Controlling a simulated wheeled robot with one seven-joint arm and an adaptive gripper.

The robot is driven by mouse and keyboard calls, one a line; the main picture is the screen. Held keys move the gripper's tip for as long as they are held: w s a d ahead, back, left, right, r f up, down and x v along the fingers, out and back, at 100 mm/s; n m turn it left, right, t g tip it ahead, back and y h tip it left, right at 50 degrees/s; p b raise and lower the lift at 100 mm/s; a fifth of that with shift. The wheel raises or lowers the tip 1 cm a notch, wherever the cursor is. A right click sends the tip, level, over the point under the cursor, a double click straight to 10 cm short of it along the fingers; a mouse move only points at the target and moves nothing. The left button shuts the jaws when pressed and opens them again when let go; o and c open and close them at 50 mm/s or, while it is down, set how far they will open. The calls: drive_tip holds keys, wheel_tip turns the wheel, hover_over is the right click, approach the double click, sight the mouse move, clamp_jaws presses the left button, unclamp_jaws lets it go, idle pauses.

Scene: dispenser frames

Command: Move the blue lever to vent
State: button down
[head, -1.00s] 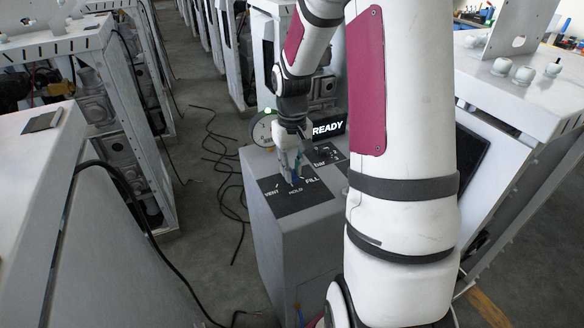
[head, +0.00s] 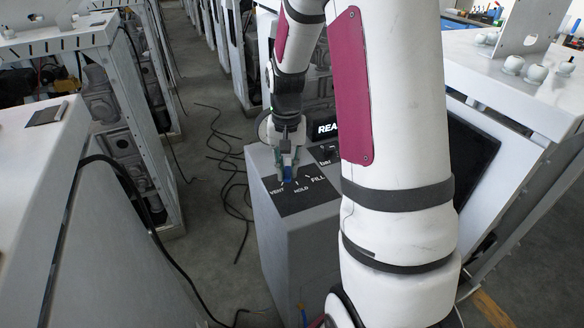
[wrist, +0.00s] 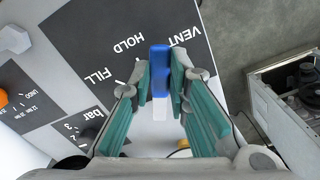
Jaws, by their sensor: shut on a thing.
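The blue lever (wrist: 160,72) stands up from a black label plate marked VENT, HOLD and FILL (head: 306,198). My gripper (wrist: 160,84) is shut on the lever, with a teal finger pad on each side. In the wrist view the lever appears between the words HOLD and VENT. In the head view my gripper (head: 289,168) hangs over the plate and the lever (head: 288,174) shows between its fingers, on the VENT side of HOLD. The lever's base is partly hidden.
A lit display (head: 327,129) behind the plate is partly covered by my arm, and so is a round gauge (head: 264,128). An orange knob (wrist: 3,97) shows at the left of the wrist view. Dark cables (head: 235,190) lie on the floor left of the grey cabinet (head: 305,240).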

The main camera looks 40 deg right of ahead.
drive_tip(key=shift+w+a+m, duration=0.25)
drive_tip(key=shift+w+m, duration=0.05)
drive_tip(key=shift+m, duration=0.4)
drive_tip(key=shift+w+a+m, duration=0.25)
drive_tip(key=shift+w+m, duration=0.05)
drive_tip(key=shift+m, duration=0.4)
drive_tip(key=c, duration=1.5)
unclamp_jaws()
wheel_tip(320, 180, up, 12)
drive_tip(key=shift+r, duration=0.1)
